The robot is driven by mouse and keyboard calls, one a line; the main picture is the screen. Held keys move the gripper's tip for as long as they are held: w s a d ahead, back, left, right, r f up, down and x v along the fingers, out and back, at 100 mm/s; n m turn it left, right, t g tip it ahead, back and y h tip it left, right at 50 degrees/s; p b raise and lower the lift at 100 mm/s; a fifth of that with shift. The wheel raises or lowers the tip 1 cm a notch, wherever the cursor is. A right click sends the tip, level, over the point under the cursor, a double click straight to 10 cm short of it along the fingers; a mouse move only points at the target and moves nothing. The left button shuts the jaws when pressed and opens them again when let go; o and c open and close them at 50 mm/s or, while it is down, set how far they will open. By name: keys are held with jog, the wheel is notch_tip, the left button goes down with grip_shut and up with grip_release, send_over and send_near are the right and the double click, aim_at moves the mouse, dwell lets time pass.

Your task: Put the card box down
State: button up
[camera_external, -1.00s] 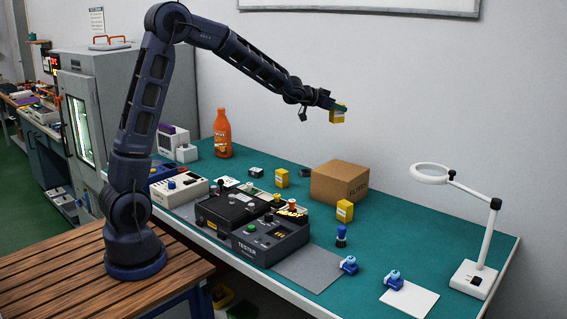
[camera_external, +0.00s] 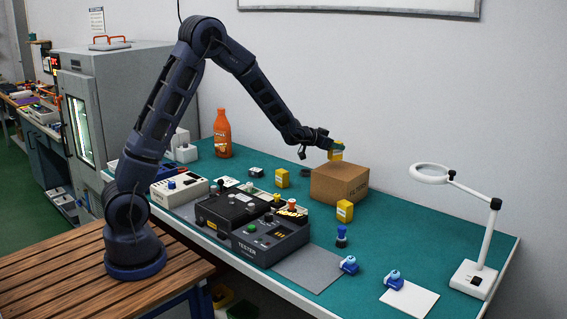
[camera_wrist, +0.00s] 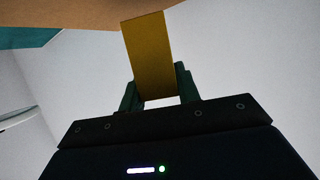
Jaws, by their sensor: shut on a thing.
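A small yellow card box (camera_external: 336,152) is held in my gripper (camera_external: 330,144), just above the top of the brown cardboard carton (camera_external: 338,186) at the back of the bench. In the wrist view, the card box (camera_wrist: 149,55) sits between the two green fingers of my gripper (camera_wrist: 160,88), and its far end reaches the brown surface (camera_wrist: 75,12) at the top of the picture. I cannot tell whether the card box touches the carton.
Two more yellow boxes stand on the green bench (camera_external: 420,225), one left of the carton (camera_external: 282,178) and one in front (camera_external: 344,211). A tester (camera_external: 250,225), an orange bottle (camera_external: 222,134) and a white magnifier lamp (camera_external: 470,278) are also there. Bench right of the carton is clear.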

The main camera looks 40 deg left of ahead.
aim_at(335, 152)
jog(key=shift+f, duration=1.5)
jog(key=shift+f, duration=0.15)
jog(key=o, duration=1)
